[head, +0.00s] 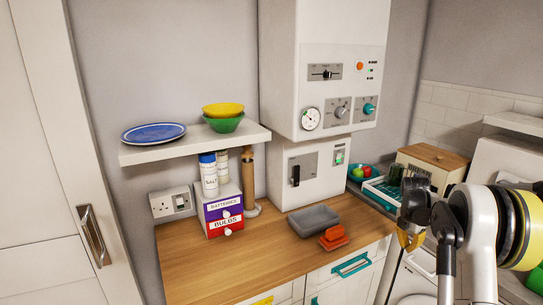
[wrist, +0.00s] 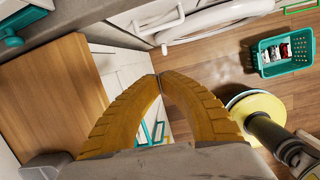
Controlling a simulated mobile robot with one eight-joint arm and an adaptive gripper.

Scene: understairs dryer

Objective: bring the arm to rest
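My gripper (wrist: 159,77) shows in the wrist view with its two yellow ribbed fingers meeting at the tips. Nothing is visible between them. In the head view my gripper (head: 408,240) is small and partly hidden by my own arm links at the lower right. It is over the front right of the wooden worktop (head: 215,270), apart from the things on it. The wrist view shows the worktop (wrist: 50,100) at the left and the floor (wrist: 215,75) at the right.
A grey tray (head: 314,220), an orange sponge-like piece (head: 334,238) and a batteries and bulbs box (head: 222,212) stand on the worktop. A boiler (head: 330,65) and shelf (head: 195,143) are behind. A teal basket (wrist: 285,52) stands on the floor. The worktop's front left is clear.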

